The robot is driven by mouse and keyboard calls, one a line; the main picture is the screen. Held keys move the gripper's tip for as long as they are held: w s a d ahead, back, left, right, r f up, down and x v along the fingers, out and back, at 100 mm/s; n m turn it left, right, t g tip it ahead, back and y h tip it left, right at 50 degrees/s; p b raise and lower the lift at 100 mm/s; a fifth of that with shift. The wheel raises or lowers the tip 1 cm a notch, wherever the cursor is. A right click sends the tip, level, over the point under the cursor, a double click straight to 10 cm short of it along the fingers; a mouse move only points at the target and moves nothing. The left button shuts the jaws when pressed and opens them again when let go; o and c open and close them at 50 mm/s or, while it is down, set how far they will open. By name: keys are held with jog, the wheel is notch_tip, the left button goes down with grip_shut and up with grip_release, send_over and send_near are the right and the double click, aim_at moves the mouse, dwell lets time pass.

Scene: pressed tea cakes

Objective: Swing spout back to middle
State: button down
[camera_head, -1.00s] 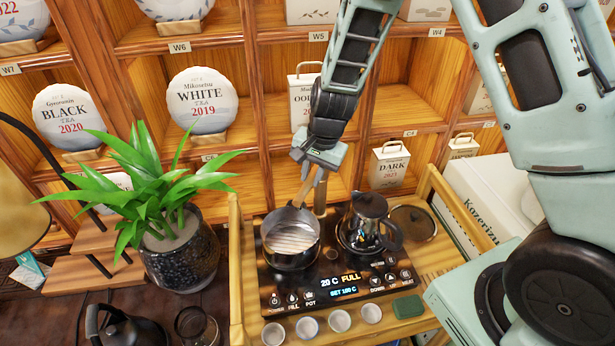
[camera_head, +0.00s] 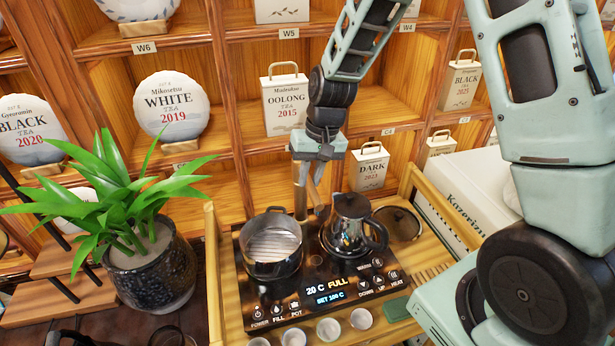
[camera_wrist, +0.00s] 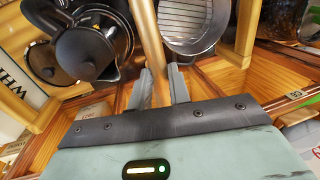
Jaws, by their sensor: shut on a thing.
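The faucet spout (camera_wrist: 152,38) is a thin tan metal arm at the back of the black hot plate (camera_head: 262,305). Its upright post (camera_head: 301,196) stands behind the pot and kettle. The spout points toward the gap between the open steel pot (camera_head: 272,243) on the left and the dark kettle (camera_head: 350,232) on the right. My gripper (camera_head: 313,188) reaches down from above and is shut on the spout. In the wrist view my two fingers (camera_wrist: 162,85) sit at the spout's near end. The exact contact is partly hidden.
A round lid (camera_head: 398,222) lies right of the kettle. Several small cups (camera_head: 328,329) line the front of the tray. A potted plant (camera_head: 150,270) stands left. Shelves with tea cakes and tins, such as the Oolong tin (camera_head: 287,105), rise close behind.

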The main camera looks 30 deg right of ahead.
dwell(0.4)
jog(key=c, duration=1.3)
grip_release()
jog(key=shift+r, duration=0.15)
jog(key=d+r+b, duration=0.3)
jog(key=r, duration=1.4)
jog(key=shift+s+d, duration=0.2)
jog(key=shift+s, duration=0.15)
jog(key=shift+f, duration=0.1)
